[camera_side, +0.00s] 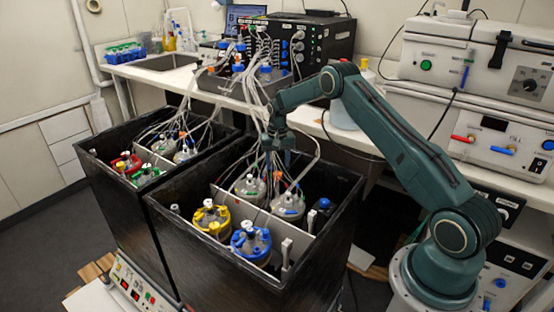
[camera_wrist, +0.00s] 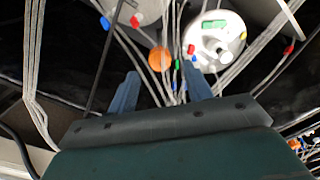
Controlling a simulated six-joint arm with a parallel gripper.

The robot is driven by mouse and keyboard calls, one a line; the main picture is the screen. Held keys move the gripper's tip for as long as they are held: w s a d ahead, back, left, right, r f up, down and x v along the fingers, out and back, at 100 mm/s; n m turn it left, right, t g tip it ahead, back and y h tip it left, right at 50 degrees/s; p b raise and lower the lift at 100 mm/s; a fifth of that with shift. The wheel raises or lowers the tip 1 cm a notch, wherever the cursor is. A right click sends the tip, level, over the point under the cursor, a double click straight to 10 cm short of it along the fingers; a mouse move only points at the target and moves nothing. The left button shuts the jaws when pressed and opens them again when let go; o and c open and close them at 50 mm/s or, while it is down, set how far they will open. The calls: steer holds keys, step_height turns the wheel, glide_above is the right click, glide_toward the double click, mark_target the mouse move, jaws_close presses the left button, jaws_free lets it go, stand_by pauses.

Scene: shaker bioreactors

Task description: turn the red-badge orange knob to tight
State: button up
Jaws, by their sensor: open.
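A round orange knob (camera_wrist: 160,59) shows in the wrist view, just beyond and between my fingertips. To its upper left is a white vessel top, cut off by the frame edge, with a small red piece (camera_wrist: 135,21); I cannot tell whether this is the knob's badge. In the side view a small orange-red part (camera_side: 278,176) shows among the tubes below my gripper (camera_side: 281,155); I cannot tell whether it is the same knob. My gripper (camera_wrist: 162,85) is open with nothing between its blue-grey fingers. Which way the knob is turned is not visible.
A white vessel lid with a green badge (camera_wrist: 214,23) lies right of the knob. Pale tubes run close around my fingers. The black box's wall (camera_side: 345,225) surrounds several vessels, including yellow-ringed (camera_side: 211,217) and blue-ringed (camera_side: 251,242) ones. A divider (camera_side: 240,208) crosses it.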

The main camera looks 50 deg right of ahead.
step_height(320, 180, up, 10)
stand_by(0.5)
steer(key=s+a+r+n+t, duration=0.1)
steer(key=s+a+r+n, duration=0.1)
steer(key=s+a+r, duration=0.75)
steer(key=s+a+r+n+t, duration=0.2)
steer(key=s+a+r, duration=0.3)
steer(key=r, duration=0.7)
steer(key=s+a+n+t, duration=0.1)
steer(key=s+a, duration=0.4)
steer(key=s, duration=0.6)
steer(key=s+a+n+t, duration=0.1)
steer(key=s+a+n, duration=0.2)
steer(key=s, duration=0.9)
steer(key=a+f, duration=0.1)
steer(key=a, duration=0.1)
steer(key=shift+s+a+n+t, duration=0.15)
steer(key=shift+a+n+t, duration=0.15)
steer(key=shift+a+n, duration=0.1)
